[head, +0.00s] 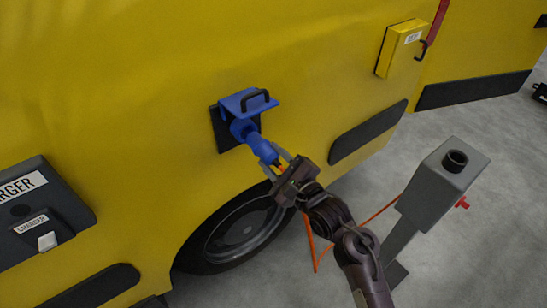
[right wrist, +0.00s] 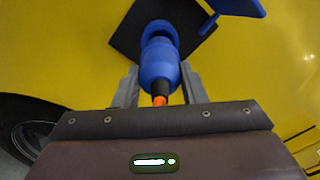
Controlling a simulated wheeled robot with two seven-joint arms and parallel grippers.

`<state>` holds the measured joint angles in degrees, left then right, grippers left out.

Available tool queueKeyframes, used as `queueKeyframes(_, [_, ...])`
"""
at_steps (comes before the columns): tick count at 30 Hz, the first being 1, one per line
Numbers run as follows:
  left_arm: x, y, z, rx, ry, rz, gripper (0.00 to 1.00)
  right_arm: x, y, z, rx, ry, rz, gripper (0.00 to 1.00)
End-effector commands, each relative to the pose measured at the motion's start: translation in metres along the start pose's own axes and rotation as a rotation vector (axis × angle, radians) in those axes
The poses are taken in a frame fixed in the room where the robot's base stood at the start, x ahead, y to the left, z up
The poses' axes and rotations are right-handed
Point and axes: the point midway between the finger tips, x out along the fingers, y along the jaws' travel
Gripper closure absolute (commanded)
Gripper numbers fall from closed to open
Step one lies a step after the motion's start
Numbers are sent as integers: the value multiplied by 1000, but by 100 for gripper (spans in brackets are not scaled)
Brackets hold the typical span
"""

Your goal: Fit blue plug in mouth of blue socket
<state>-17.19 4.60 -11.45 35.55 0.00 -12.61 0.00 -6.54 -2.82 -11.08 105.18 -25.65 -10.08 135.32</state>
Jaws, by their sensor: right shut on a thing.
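The blue socket (head: 239,127) sits on a black square plate on the yellow vehicle side, its blue flap raised above it. The blue plug (head: 263,149) is lined up with the socket, its front end at the mouth. I cannot tell how deep it sits. My right gripper (head: 277,162) is shut on the rear part of the plug. In the right wrist view the plug (right wrist: 160,65) lies between the fingers (right wrist: 160,88), with the socket ring (right wrist: 157,28) just beyond. An orange cable leaves the plug's black tail. My left gripper is out of view.
A grey post (head: 440,180) with a black round holder stands on the floor at right. The orange cable (head: 310,240) hangs below my right arm. A wheel (head: 240,230) is below the socket; a dark charger box (head: 45,215) is at left.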

Motion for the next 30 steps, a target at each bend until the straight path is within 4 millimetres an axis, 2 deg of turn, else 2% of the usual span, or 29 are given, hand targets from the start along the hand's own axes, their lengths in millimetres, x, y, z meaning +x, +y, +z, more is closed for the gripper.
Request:
queueKeyframes(6, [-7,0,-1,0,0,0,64,0,-2,2,-1,-1,-2,90])
queueKeyframes(30, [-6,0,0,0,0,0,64,14,-1,1,0,-2,-3,90])
